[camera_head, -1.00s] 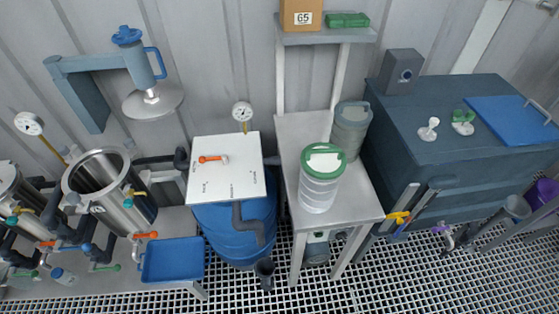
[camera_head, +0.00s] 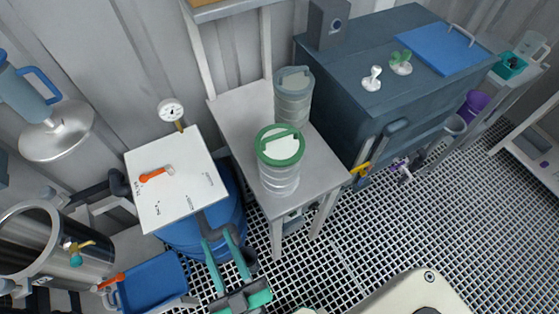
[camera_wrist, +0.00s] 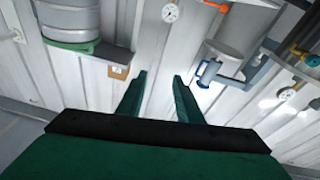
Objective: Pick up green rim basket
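The green rim basket (camera_head: 280,172) is a pale, clear-walled cylinder with a green rim and handle. It stands upright on the grey side table (camera_head: 240,110), near its front. In the wrist view a grey cylinder with a green rim (camera_wrist: 70,22) shows upside down at the upper left and is partly cut off. My gripper (camera_head: 218,238) is in front of the blue barrel, left of and apart from the basket. Its two fingers are spread with nothing between them, as the wrist view also shows (camera_wrist: 158,80).
A similar basket with a grey-blue rim (camera_head: 293,95) stands just behind. The dark blue tank (camera_head: 400,100) is to the right. A white panel (camera_head: 175,185) tops the blue barrel (camera_head: 185,235) at the left. A blue tray (camera_head: 152,283) is lower left. Grated floor lies open at the right.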

